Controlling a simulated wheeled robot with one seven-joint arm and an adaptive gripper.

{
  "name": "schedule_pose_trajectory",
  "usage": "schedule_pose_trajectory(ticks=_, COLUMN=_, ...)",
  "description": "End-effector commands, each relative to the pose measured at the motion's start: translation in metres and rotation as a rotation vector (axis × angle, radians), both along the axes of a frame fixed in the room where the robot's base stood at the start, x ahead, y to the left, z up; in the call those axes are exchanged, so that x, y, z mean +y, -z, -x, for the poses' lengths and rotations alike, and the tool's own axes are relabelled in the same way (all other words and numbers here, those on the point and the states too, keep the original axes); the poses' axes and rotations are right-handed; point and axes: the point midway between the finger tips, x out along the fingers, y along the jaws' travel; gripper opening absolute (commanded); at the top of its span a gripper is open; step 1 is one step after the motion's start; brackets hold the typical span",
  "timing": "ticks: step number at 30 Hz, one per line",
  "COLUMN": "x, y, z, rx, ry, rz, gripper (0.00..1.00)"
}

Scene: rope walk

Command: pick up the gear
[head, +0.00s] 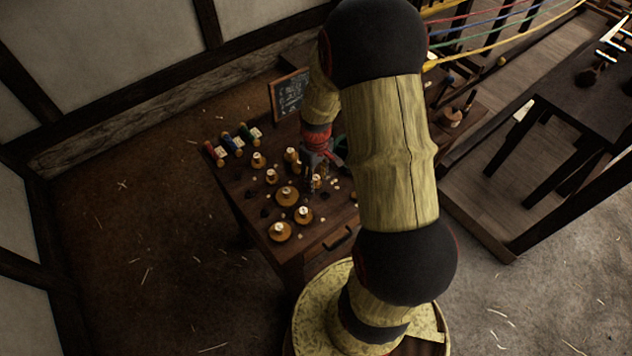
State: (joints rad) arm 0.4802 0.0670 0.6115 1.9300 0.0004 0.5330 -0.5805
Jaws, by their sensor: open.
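I cannot pick out a gear for certain. Several small dark pieces lie on the wooden table (318,232) among pale bits, too small to identify. My gripper (313,181) reaches down over the table's right half, close above the small objects there. It is open, and I see nothing held in it. A small light-topped piece (316,181) shows right by the fingers; I cannot tell if they touch it. My arm hides the table's right side.
Round orange-brown pieces with white tops, such as one at the front left (280,231), stand on the table. Red, blue and green spools (231,144) lie at the back left. A chalkboard (290,94) stands behind. Coloured ropes (500,22) stretch at upper right. The left floor is clear.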

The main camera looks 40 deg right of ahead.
Motion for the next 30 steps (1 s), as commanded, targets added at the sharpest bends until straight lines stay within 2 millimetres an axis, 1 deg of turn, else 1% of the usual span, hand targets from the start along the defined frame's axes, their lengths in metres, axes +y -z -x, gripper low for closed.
schedule_pose_trajectory(ticks=4, x=-0.0001, y=-0.0013, z=-0.0001, rx=0.0, ry=0.0, rz=0.0, gripper=0.42)
schedule_pose_trajectory(ticks=25, x=0.0001, y=-0.0013, z=0.0001, rx=0.0, ry=0.0, rz=0.0, gripper=0.02)
schedule_pose_trajectory(ticks=30, x=0.0, y=-0.0014, z=0.0, rx=0.0, ry=0.0, rz=0.0, gripper=0.02)
